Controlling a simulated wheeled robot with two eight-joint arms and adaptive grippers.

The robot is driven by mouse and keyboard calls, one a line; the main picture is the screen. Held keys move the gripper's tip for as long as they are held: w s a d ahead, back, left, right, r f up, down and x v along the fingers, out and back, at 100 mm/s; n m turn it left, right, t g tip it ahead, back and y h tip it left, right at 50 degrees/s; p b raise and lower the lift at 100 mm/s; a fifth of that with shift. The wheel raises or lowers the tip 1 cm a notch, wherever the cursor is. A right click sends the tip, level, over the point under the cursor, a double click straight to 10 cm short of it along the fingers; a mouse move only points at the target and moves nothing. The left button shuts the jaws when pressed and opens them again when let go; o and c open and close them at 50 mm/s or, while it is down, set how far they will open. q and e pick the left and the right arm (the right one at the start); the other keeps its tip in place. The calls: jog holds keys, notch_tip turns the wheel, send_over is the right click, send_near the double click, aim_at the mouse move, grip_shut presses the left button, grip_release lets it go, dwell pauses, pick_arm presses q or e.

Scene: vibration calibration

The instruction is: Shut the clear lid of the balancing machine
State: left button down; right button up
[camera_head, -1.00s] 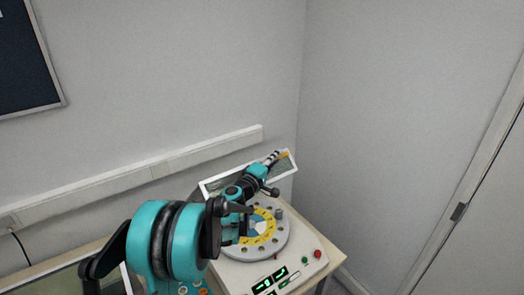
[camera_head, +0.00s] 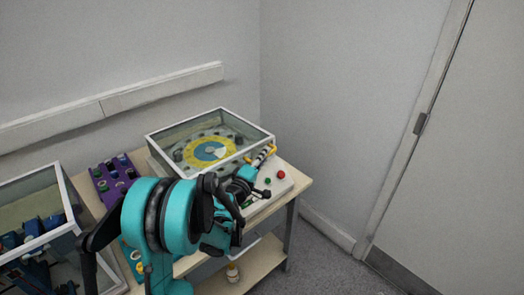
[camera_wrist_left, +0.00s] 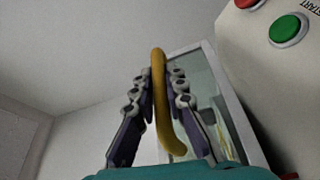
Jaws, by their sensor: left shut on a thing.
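The balancing machine (camera_head: 258,208) stands on the table with red and green buttons on its front. Its clear lid (camera_head: 178,130), a white-framed box, is now low over the yellow and blue disc (camera_head: 208,151). I cannot tell whether its rim touches the body all round. A yellow handle (camera_wrist_left: 159,95) sits on the lid's front edge. My left gripper (camera_head: 264,156) is shut on this handle; in the left wrist view its fingers (camera_wrist_left: 159,85) lie on both sides of it. My arm hides part of the machine's front left. My right gripper is not in view.
A purple box with knobs (camera_head: 102,187) stands left of the machine. A second clear-covered case (camera_head: 62,180) with blue parts is at the lower left. A wall is close behind; floor is free at right.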

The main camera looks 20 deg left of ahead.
pick_arm(q)
jog(key=shift+s+d+f+b, duration=0.15)
jog(key=shift+f+b, duration=0.1)
jog(key=shift+f, duration=0.3)
jog(key=shift+w+d+f+b, duration=0.1)
jog(key=shift+d+f+b, duration=0.1)
jog(key=shift+f, duration=0.35)
jog(key=shift+s+d+f, duration=0.15)
jog(key=shift+s+f, duration=0.05)
jog(key=shift+s, duration=0.1)
jog(key=c, duration=1.8)
grip_release()
jog(key=shift+c, duration=0.2)
jog(key=shift+w+f, duration=0.15)
jog(key=shift+w, duration=0.05)
jog(key=shift+s+a, duration=0.2)
jog(key=s, duration=0.7)
jog(key=shift+a+f, duration=0.15)
jog(key=shift+a, duration=0.15)
